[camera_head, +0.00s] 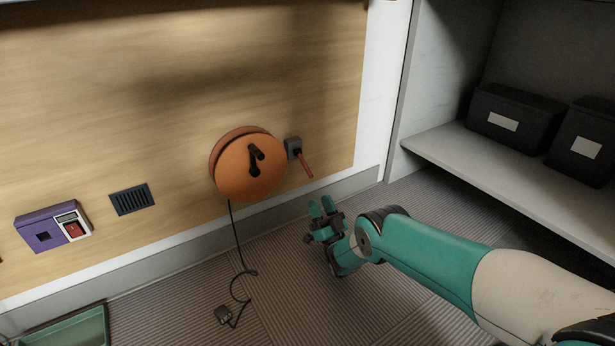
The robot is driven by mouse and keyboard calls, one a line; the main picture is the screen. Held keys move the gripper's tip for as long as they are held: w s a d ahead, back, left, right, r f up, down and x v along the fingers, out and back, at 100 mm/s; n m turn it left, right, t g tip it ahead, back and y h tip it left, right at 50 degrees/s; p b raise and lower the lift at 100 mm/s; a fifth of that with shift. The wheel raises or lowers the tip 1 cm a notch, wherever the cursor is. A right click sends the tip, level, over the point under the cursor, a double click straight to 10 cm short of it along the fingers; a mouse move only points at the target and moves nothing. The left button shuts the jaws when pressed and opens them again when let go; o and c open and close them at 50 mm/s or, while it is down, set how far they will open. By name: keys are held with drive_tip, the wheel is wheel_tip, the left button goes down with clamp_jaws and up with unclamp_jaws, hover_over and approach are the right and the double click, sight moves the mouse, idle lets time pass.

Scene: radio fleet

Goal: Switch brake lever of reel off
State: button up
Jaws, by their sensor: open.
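The reel is an orange round drum (246,172) mounted on the wooden wall panel, with a black crank handle (255,160) on its face. Just right of it, the brake lever (305,165) is a red bar on a small dark grey wall block (293,148). The lever points down and to the right. My gripper (321,206) has teal fingers and is open and empty. It is below the lever's tip in the picture, apart from it. The depth gap between them is hard to judge.
A black cord (238,245) hangs from the reel to a plug (223,314) on the floor. A purple box with a red switch (55,225) and a vent (131,199) are left on the wall. A shelf (500,170) with black bins (515,115) stands right. A green tray (65,330) is lower left.

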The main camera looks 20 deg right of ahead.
sight(308, 168)
drive_tip(key=b+x, duration=0.9)
drive_tip(key=shift+w, duration=0.35)
drive_tip(key=shift+w+a+r+b, duration=0.15)
drive_tip(key=shift+w+r+b, duration=0.2)
drive_tip(key=shift+r, duration=0.15)
clamp_jaws()
